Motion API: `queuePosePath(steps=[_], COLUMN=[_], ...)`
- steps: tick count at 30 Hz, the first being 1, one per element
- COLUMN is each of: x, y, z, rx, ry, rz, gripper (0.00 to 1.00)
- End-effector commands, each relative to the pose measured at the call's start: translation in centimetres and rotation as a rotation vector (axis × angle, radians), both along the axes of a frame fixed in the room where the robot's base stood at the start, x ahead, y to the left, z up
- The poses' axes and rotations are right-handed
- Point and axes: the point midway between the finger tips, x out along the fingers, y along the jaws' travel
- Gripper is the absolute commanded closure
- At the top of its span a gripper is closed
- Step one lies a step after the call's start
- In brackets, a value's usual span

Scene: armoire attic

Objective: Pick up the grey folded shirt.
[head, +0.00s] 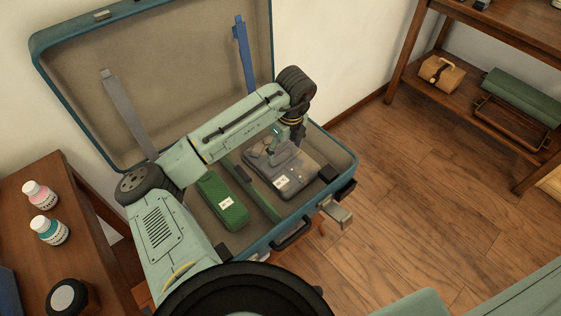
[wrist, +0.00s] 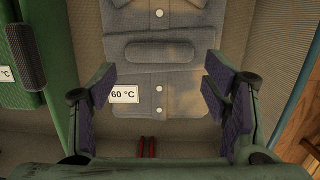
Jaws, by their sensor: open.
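The grey folded shirt (head: 297,171) lies in the right part of the open suitcase (head: 337,146), with a white label on it. In the wrist view the shirt (wrist: 160,80) shows white buttons, a rolled grey band across it and a "60 °C" label near the left finger. My gripper (wrist: 158,90) is open and empty, with one finger at each side over the shirt. In the head view my gripper (head: 272,148) is above the shirt's far part, partly hidden by my arm. I cannot tell whether the fingers touch the cloth.
A green labelled folded item (head: 222,201) lies left of a green divider (head: 257,192). A small dark block (head: 328,174) sits at the suitcase's right side. Bottles (head: 48,230) stand on a left table; the right floor is clear.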

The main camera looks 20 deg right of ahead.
Motion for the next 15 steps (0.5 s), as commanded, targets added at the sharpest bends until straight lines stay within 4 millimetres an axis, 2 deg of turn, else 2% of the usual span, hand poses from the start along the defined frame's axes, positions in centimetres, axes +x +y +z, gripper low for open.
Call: queuePosePath(steps=[9,15], x=[0.8,0.8], y=[0.4,0.4], z=[-4.1,-4.5], rx=[0.0,-0.001], ry=[0.002,0.001], rz=[0.002,0.001], gripper=[0.31,0.31])
